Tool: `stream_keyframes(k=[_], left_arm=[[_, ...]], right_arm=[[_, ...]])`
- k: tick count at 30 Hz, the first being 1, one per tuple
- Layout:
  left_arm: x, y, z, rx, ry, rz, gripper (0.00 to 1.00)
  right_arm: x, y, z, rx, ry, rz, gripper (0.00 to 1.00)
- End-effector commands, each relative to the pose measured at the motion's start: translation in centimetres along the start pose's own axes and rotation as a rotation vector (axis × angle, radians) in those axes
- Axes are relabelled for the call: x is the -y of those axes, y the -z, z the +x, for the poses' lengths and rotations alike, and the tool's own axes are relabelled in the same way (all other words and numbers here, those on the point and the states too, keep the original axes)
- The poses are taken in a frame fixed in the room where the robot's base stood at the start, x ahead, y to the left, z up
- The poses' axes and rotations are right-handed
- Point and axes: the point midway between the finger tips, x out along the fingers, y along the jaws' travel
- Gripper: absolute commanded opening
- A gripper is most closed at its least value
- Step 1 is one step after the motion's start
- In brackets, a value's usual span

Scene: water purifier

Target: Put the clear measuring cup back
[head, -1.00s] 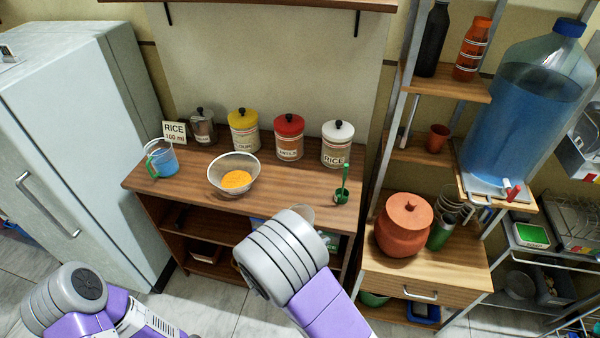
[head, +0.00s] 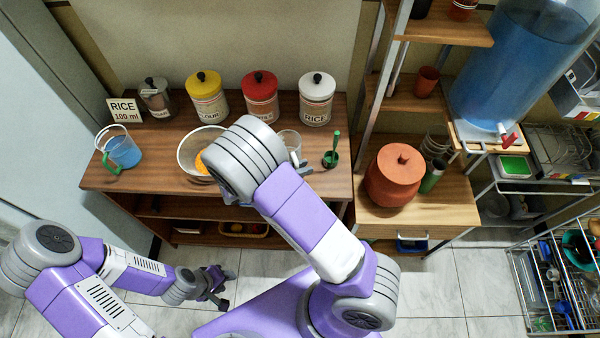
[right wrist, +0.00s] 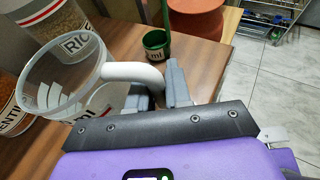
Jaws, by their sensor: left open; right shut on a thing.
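The clear measuring cup (right wrist: 62,72) has a white handle (right wrist: 135,72) and shows large in the right wrist view. My right gripper (right wrist: 160,88) is shut on this handle. In the head view the cup (head: 290,139) shows beyond my right arm, over the wooden counter, near the right end. Whether its base touches the counter I cannot tell. My left gripper (head: 216,284) is open and empty, low over the floor in front of the counter.
Canisters stand along the counter's back, including the white-lidded rice one (head: 317,98). A green scoop (head: 331,158) is right of the cup. A bowl (head: 191,151) is left, partly hidden by my arm. A blue-filled jug (head: 123,151) and rice sign (head: 124,110) are far left.

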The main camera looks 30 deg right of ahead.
Motion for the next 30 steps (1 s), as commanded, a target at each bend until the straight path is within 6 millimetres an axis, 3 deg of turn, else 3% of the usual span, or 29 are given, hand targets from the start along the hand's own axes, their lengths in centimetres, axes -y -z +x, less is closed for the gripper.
stream_keyframes(k=[6,18,19,23,30], left_arm=[[0.3,0.1,0.9,-0.001,0.000,0.000,0.43],[0.4,0.1,1.1,-0.001,0.000,0.001,0.43],[0.4,0.1,1.1,-0.001,0.000,0.001,0.43],[0.4,0.1,1.0,-0.001,0.000,0.000,0.43],[0.4,0.1,1.0,-0.001,0.000,0.001,0.43]], right_arm=[[0.0,2.9,1.2,0.002,0.000,-0.003,0.00],[0.0,3.4,1.4,0.000,-0.001,-0.001,0.00],[0.0,3.4,1.4,0.000,-0.001,-0.001,0.21],[0.0,3.3,1.4,0.000,-0.001,-0.001,0.41],[0.0,3.3,1.4,0.000,-0.001,-0.001,0.44]])
